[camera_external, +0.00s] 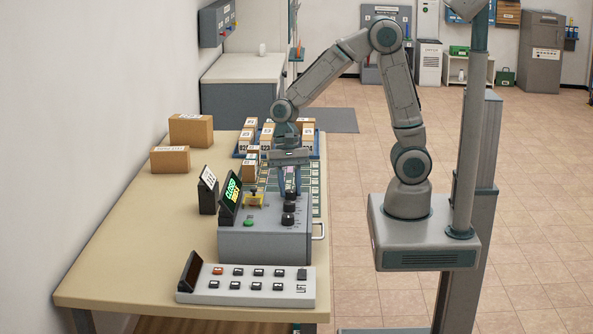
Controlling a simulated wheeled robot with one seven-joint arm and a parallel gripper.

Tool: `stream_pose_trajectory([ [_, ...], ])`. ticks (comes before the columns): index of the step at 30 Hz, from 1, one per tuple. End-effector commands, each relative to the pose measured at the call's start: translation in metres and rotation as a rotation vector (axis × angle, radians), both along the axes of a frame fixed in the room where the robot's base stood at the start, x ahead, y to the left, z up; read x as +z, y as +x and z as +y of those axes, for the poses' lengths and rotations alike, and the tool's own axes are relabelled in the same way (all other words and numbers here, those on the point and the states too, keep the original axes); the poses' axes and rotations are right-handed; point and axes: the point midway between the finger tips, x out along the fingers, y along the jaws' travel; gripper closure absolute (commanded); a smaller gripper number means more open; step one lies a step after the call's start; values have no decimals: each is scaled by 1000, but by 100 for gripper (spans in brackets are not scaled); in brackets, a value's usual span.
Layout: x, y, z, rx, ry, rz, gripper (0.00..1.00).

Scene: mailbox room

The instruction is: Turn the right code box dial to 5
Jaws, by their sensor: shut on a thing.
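The grey code box (262,243) stands near the front right edge of the table. Black dials sit in a row along the right part of its top, including a near dial (288,219) and a middle dial (289,207). My gripper (290,190) points down over the far end of this row. Its fingers are shut on the far dial, which they mostly hide. The dial numbers are too small to read. A tilted screen (230,192) on the box shows green letters that look like "CLOSED". A green button (248,223) sits on the box.
A button panel (247,286) lies in front of the code box. A small dark stand (208,190) is left of the screen. Parcels in a blue tray (322,146) stand behind. Two cardboard boxes (190,130) are by the wall. The table's left part is clear.

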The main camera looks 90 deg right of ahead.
Motion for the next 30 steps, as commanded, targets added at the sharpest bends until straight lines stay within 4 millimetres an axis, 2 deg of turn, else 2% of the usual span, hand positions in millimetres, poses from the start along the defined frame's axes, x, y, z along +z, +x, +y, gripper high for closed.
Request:
stream_pose_trajectory([
  [30,2,5,5,968,0,-2,93],
])
